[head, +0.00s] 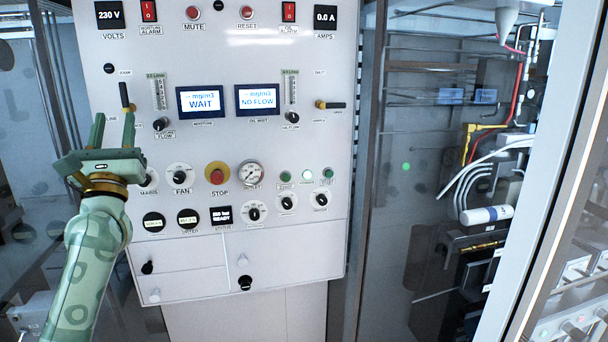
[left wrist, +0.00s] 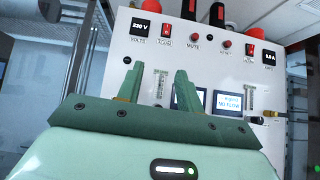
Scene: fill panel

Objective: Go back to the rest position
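My left gripper (head: 113,118) is in front of the left side of the white control panel (head: 215,130) in the head view. Its two green fingers point up and stand apart, with nothing seen between them. The right-hand fingertip is close to the lower end of a black valve handle (head: 124,95); I cannot tell whether they touch. In the left wrist view the gripper (left wrist: 155,75) is also open, with the panel (left wrist: 205,62) behind it. My right gripper is in neither view.
The panel carries a WAIT screen (head: 200,102), a NO FLOW screen (head: 257,99), a red stop button (head: 217,176), a round gauge (head: 250,173) and several knobs. A second valve handle (head: 331,105) lies level at the right. A cabinet with hoses (head: 485,180) stands further right.

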